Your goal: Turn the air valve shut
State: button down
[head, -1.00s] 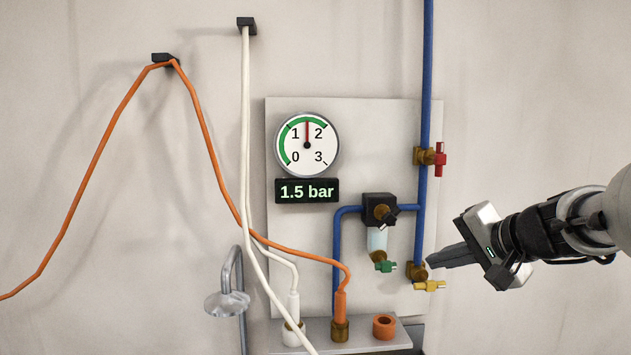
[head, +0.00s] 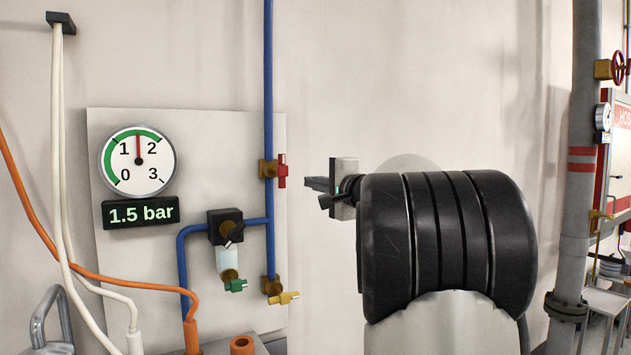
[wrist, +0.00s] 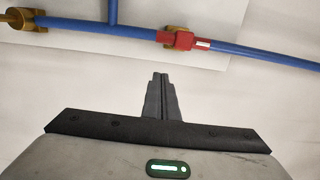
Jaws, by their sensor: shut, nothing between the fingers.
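The blue air pipe (head: 269,100) runs vertically on the wall panel. A brass valve with a red handle (head: 282,171) sits on it, the handle in line with the pipe. The red handle also shows at the top of the wrist view (wrist: 178,40), beyond my fingertips. A yellow handle (head: 284,298) is at the pipe's lower end, and a green one (head: 235,286) is under the filter bowl. My gripper (head: 308,186) is shut and empty, to the right of the red handle and apart from it. Its closed fingers show in the wrist view (wrist: 160,78).
The gauge (head: 138,160) points midway between 1 and 2, and the display (head: 140,212) reads 1.5 bar. White and orange hoses (head: 120,276) hang at the left. A grey pipe (head: 575,220) stands at the right. The wall between panel and grey pipe looks bare.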

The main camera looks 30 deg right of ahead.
aim_at(282, 171)
jog(key=a, duration=0.4)
jog(key=shift+w, duration=0.4)
